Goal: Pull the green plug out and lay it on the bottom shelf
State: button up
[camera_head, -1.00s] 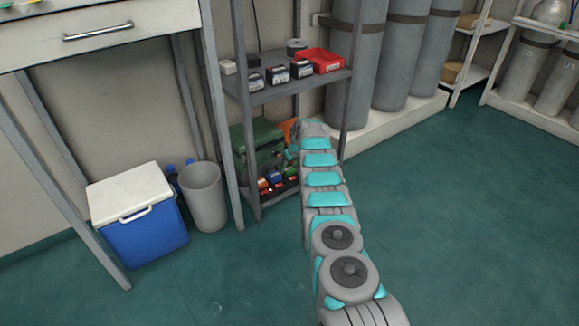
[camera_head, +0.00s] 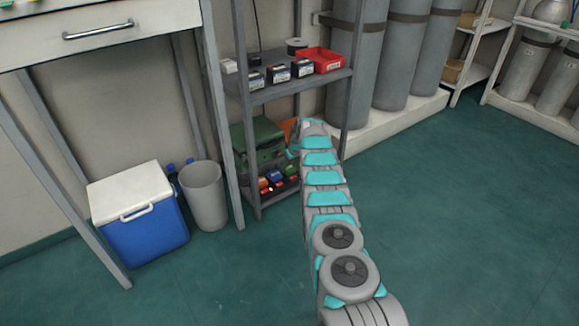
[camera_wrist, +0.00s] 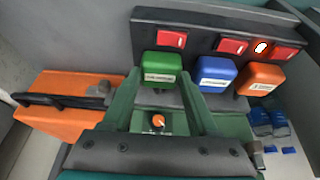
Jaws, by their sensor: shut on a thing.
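The green plug (camera_wrist: 160,68) is at the left end of a row on a dark strip (camera_wrist: 210,30) with red switches. A blue plug (camera_wrist: 216,72) and an orange plug (camera_wrist: 262,78) are to its right. My gripper (camera_wrist: 160,86) is shut on the green plug from the near side. The green plug stands level with the other two; I cannot tell whether it is still fully in its socket. In the head view, the strip and plugs are on the bottom shelf (camera_head: 280,196) of the grey rack, and my arm hides my gripper.
A green case (camera_head: 262,140) with an orange knob (camera_wrist: 158,122) is close beside my gripper. An orange case (camera_wrist: 62,100) with a black handle is at the left in the wrist view. Blue items (camera_wrist: 268,122) lie at the right. The shelf above holds small boxes and a red tray (camera_head: 320,60).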

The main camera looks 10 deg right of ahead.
aim_at(290, 167)
grip_shut()
jog(key=shift+r, duration=1.75)
dwell(0.7)
